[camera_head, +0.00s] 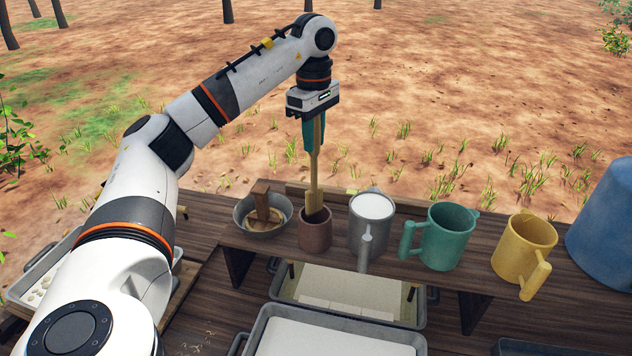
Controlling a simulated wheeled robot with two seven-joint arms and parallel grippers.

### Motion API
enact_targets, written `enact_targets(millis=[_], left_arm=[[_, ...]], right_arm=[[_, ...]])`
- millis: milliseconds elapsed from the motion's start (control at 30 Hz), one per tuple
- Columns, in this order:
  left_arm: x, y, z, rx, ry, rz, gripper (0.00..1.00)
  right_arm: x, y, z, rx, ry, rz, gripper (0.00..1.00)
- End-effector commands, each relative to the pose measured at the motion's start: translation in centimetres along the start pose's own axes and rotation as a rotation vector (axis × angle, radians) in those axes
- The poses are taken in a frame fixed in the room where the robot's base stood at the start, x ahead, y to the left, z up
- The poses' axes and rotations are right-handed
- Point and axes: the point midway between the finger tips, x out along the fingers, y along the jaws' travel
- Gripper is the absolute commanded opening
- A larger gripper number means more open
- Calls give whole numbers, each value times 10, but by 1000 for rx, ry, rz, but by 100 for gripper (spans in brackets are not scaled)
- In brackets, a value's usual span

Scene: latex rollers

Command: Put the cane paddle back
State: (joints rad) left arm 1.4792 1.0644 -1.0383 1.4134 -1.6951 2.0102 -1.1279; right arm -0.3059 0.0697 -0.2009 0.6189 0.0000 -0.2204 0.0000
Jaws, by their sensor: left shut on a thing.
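The cane paddle (313,180) is a thin yellow-tan stick, held nearly upright. My left gripper (313,138), with teal fingers, is shut on its upper part and points down. The paddle's lower end is at the mouth of a small brown pot (315,236) on the raised shelf. It looks to be inside the pot's rim, but I cannot tell how deep, or whether it touches the bottom. My right gripper is not in view.
On the wooden shelf, a grey bowl (246,224) with a wooden block stands left of the pot. A grey mug (360,242) of white liquid, a green mug (449,240) and a yellow mug (517,262) stand right. A blue vessel (605,215) is far right. Trays (262,325) lie below.

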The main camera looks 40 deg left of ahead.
Motion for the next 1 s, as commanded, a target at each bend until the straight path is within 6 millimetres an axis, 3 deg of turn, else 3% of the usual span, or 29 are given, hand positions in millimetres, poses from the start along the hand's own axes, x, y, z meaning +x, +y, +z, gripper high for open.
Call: enact_targets(millis=[33, 100, 367, 600, 1000], left_arm=[[17, 0, -1, 2, 1, 5, 2], [28, 0, -1, 2, 1, 4, 2], [50, 0, 0, -1, 0, 1, 2], [81, 0, 0, 0, 0, 2, 2], [89, 0, 0, 0, 0, -1, 2]], right_arm=[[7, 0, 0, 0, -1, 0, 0], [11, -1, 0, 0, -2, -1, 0], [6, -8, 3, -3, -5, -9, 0], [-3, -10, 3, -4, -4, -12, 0], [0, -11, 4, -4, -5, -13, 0]])
